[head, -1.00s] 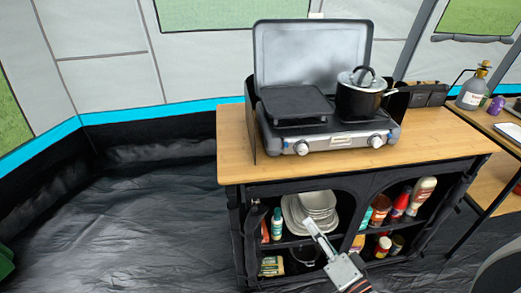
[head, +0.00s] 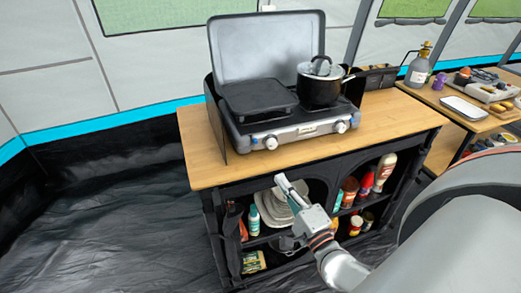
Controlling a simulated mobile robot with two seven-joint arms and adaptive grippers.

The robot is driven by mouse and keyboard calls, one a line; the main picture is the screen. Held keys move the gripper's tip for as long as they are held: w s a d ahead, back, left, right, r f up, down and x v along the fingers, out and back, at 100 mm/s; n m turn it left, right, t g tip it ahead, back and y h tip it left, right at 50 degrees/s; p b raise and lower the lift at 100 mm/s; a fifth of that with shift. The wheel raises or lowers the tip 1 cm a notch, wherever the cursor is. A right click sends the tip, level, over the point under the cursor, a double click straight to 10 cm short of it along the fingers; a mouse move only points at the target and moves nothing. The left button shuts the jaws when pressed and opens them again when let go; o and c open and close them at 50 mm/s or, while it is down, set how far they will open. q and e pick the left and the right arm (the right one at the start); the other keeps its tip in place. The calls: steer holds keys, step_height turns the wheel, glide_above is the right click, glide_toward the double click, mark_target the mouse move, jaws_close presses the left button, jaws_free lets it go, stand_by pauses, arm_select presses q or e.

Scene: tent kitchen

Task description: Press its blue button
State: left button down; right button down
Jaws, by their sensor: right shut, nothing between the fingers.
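A two-burner camping stove (head: 292,133) with its lid (head: 262,45) raised stands on the wooden counter (head: 225,172). Its front panel has a knob at left (head: 270,142) and one at right (head: 341,127). A black griddle (head: 259,97) is on the left burner, a lidded black pot (head: 320,84) on the right. My right gripper (head: 283,182) is shut and empty, pointing up and left, in front of the cabinet and below the stove in the picture. My left gripper is not in view.
The open cabinet shelves hold stacked plates (head: 274,208), a green bottle (head: 253,220) and several condiment bottles. A side table at right carries a gas bottle (head: 419,68) and a white tray (head: 463,108). Floor at left is clear.

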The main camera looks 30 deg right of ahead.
steer(key=p, duration=0.2)
glide_toward(256, 143)
steer(key=w, duration=0.3)
steer(key=w+r, duration=0.1)
steer(key=w, duration=0.1)
steer(key=shift+w+d, duration=0.15)
steer(key=shift+d, duration=0.15)
steer(key=shift+w+d+r, duration=0.1)
steer(key=shift+w, duration=0.6)
